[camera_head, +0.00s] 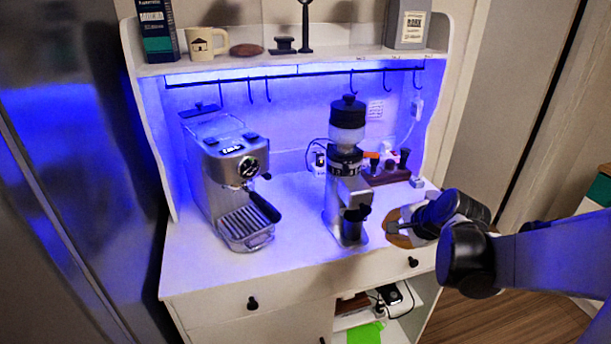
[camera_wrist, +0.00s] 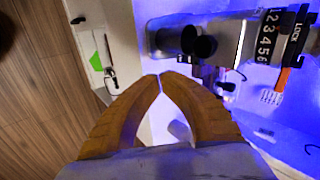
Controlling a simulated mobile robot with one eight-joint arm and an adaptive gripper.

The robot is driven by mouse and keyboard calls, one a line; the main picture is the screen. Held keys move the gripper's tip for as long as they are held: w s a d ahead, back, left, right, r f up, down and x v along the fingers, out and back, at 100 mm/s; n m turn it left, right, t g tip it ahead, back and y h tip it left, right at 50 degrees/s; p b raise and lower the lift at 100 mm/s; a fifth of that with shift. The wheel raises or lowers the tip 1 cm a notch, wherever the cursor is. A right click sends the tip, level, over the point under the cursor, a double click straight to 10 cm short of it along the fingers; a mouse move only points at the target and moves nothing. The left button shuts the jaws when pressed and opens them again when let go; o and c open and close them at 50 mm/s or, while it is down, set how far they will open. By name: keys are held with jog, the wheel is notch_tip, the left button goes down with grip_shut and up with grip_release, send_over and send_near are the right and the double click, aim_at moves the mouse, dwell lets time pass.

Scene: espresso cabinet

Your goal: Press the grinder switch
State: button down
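The grinder (camera_head: 334,200) stands upright on the white cabinet top, with a dark hopper and a black cup at its front. In the wrist view the grinder (camera_wrist: 228,38) lies sideways across the upper right, with its numbered dial (camera_wrist: 268,38) marked LOCK. I cannot make out the switch clearly in either view. My gripper (camera_head: 390,228) is just right of the grinder's base, low over the counter's front right. In the wrist view the orange fingers of my gripper (camera_wrist: 159,76) meet at the tips, with nothing between them. They appear apart from the grinder.
An espresso machine (camera_head: 230,175) stands left of the grinder. A brown stand with tools (camera_head: 388,172) is behind my gripper. A shelf (camera_head: 330,62) with hooks beneath runs above. Drawers and an open compartment (camera_head: 375,312) are below the counter. Counter between machine and grinder is clear.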

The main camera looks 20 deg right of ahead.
jog(key=shift+w+d+f+m, duration=0.2)
jog(key=shift+w+d+m, duration=0.15)
jog(key=shift+d+m, duration=0.25)
jog(key=b+x, duration=0.3)
jog(key=x, duration=0.7)
jog(key=shift+w+f+b, duration=0.15)
jog(key=shift+w+b, duration=0.05)
jog(key=shift+b, duration=0.2)
jog(key=w, duration=0.2)
jog(key=shift+w+a+b, duration=0.1)
jog(key=shift+w+b, duration=0.15)
jog(key=shift+b, duration=0.1)
jog(key=shift+w, duration=0.65)
